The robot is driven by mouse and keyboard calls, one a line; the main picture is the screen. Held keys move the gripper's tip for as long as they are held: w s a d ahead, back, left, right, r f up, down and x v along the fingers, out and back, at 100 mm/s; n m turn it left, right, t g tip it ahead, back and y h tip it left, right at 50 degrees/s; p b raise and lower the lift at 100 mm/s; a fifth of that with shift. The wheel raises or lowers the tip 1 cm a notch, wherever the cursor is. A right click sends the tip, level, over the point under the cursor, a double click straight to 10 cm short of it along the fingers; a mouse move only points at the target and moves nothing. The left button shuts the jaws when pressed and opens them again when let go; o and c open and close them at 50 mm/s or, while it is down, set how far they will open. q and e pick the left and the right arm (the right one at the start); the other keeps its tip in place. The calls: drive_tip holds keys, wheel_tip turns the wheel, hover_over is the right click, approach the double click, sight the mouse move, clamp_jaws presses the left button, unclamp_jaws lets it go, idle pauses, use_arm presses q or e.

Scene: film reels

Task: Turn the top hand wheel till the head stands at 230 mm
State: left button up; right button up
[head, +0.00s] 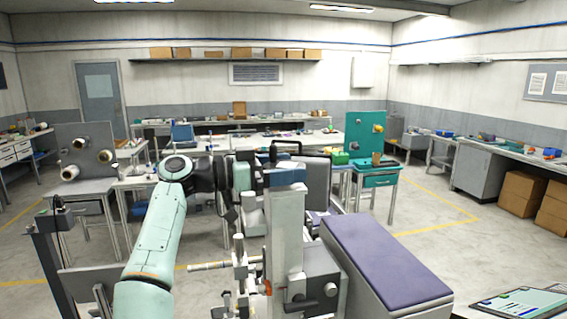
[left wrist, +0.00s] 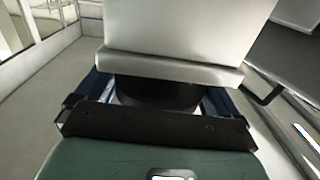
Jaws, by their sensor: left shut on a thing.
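A grey machine with an upright column (head: 285,235) stands in front of me in the head view. My left arm reaches in from the left to the top of this column. My left gripper (head: 284,178) has blue fingers there. In the left wrist view, the blue fingers of my left gripper (left wrist: 158,98) are shut on a dark round part, which looks like the top hand wheel (left wrist: 155,93). A pale grey block of the machine (left wrist: 185,40) hides part of the wheel. I cannot read any scale or the head's height. My right gripper is not in view.
A purple-topped bench (head: 385,258) stands right of the column. A teal panel stand (head: 365,130) and a grey panel with reels (head: 85,135) stand farther back. A tablet-like screen (head: 525,303) lies at the bottom right.

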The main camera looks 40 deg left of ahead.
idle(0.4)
use_arm(q)
drive_tip(key=o, duration=0.7)
drive_tip(key=shift+c, duration=0.2)
drive_tip(key=v, duration=1.3)
drive_tip(key=shift+a, duration=0.2)
